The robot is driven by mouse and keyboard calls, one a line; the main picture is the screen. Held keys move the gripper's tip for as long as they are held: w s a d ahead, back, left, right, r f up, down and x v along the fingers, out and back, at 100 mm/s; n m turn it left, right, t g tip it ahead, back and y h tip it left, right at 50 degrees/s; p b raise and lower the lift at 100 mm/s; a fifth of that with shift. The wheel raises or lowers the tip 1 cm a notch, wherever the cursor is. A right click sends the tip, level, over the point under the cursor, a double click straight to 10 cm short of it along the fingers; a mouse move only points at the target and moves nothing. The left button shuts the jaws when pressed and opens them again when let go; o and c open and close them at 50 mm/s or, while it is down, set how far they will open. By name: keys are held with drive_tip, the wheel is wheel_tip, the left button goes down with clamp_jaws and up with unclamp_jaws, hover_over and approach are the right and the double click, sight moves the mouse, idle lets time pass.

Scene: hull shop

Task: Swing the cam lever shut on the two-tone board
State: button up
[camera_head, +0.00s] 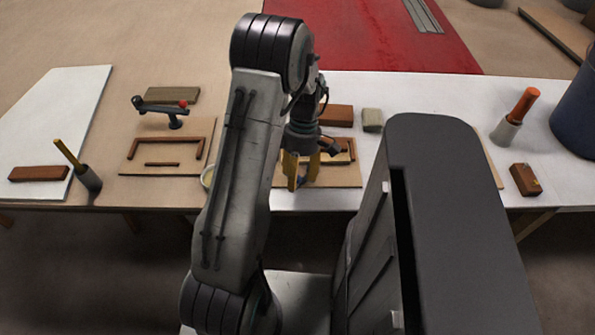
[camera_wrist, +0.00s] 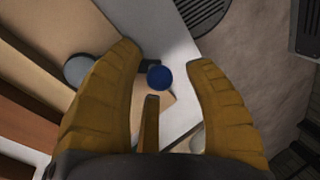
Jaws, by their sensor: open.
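A dark cam lever (camera_head: 160,107) with a red tip stands on a short post at the back of a tan board (camera_head: 128,163) with reddish-brown strips, on the left of the table. I cannot tell for sure which board is the two-tone one. My gripper (camera_head: 302,182) is open over another tan board (camera_head: 343,176) with brown strips, well right of the lever, and partly hides it. The wrist view shows the open yellow fingers (camera_wrist: 165,60) with nothing gripped. A blue round thing (camera_wrist: 159,77) shows between them, with a grey disc (camera_wrist: 84,70) to its left.
An olive block (camera_head: 172,95) lies behind the lever. A yellow-handled tool (camera_head: 70,154) stands left of the lever's board, near a brown block (camera_head: 39,174). An orange-handled tool (camera_head: 525,104), a brown block (camera_head: 524,180) and a dark blue bin (camera_head: 578,115) are at the right.

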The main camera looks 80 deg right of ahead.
drive_tip(key=v, duration=1.2)
drive_tip(key=shift+c, duration=0.2)
